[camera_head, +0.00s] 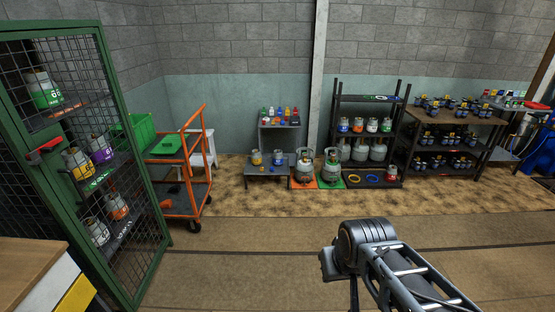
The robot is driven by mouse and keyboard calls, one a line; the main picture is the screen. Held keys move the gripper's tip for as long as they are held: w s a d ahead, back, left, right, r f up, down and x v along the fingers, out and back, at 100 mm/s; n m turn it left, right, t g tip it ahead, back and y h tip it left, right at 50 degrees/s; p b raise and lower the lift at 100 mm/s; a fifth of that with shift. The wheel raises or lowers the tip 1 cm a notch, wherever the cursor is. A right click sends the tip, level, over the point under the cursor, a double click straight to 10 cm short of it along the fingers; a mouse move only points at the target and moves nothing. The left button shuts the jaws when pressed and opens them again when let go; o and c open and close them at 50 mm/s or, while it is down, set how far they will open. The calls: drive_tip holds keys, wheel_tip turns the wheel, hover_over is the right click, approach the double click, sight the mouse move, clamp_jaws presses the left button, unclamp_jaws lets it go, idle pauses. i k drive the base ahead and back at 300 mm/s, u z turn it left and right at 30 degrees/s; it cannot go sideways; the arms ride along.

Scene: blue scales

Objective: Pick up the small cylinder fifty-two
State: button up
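Several small gas cylinders show, but their numbers are too small to read surely, so I cannot tell which is fifty-two. In the green mesh cage at left stand a green-banded cylinder (42,92), a yellow-banded one (78,164), a purple-banded one (100,150), an orange-banded one (116,206) and a pale one (96,231). More small cylinders stand on the low grey stand, such as a yellow-banded one (257,158), and on the black rack, such as a blue-banded one (343,125). My arm shows at lower centre; the fingers of my gripper are not visible.
The green cage (118,110) fills the left side, with a wooden counter (28,262) below. An orange trolley (180,200) stands beside it. Two larger cylinders stand on orange and green mats (330,182). A shelf (455,115) with dark items is at right. The brown floor ahead is clear.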

sight(279, 158)
drive_tip(key=z, duration=0.25)
drive_tip(key=i, duration=0.7)
drive_tip(key=z, duration=0.45)
drive_tip(key=i, duration=2.25)
drive_tip(key=u, duration=0.3)
drive_tip(key=i, duration=1.55)
drive_tip(key=u, duration=1.75)
drive_tip(key=i, duration=1.1)
drive_tip(key=u, duration=0.9)
